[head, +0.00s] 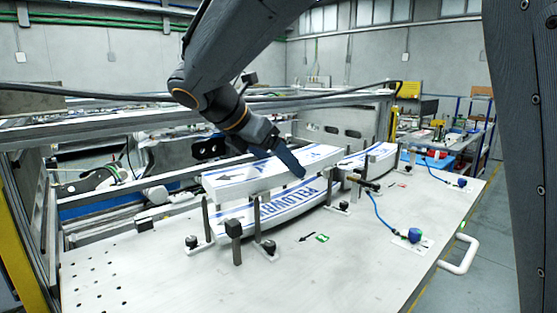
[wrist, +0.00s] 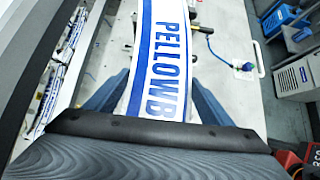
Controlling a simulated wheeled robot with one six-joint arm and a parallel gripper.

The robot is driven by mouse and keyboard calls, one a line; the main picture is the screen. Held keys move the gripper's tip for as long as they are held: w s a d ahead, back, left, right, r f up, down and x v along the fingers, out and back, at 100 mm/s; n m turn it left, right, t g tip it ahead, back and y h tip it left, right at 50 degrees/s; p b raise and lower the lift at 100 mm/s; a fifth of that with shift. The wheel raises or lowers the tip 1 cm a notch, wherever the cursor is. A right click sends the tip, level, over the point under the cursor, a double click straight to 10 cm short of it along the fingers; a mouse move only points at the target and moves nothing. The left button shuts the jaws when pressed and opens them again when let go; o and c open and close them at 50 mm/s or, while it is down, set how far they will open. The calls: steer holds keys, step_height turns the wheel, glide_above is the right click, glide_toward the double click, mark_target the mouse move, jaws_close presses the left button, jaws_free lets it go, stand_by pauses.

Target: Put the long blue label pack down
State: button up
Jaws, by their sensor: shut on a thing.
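A long white label pack with blue stripes and a dark arrow (head: 235,179) is held level by my gripper (head: 288,160). One blue finger shows on its near side. It lies over a longer, curved white pack with blue lettering (head: 265,211) on the bench; I cannot tell whether the two touch. In the wrist view my gripper's blue fingers (wrist: 157,80) stand either side of a white pack with blue lettering (wrist: 162,50). My wrist hides its near end.
Upright dark posts (head: 206,218) and clamps stand along the packs on the pale bench (head: 330,265). A blue knob with a cable (head: 414,235) sits to the right. A metal frame runs behind. The bench front is mostly clear.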

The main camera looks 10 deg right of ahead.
steer(key=shift+f, duration=0.1)
steer(key=o, duration=1.6)
steer(key=shift+c, duration=0.2)
steer(key=b+v, duration=0.3)
steer(key=v, duration=0.7)
steer(key=shift+s+a+b, duration=0.15)
steer(key=shift+a+b, duration=0.15)
steer(key=shift+a, duration=0.05)
steer(key=shift+s+a+r, duration=0.25)
steer(key=shift+a+r, duration=0.05)
steer(key=shift+r, duration=0.35)
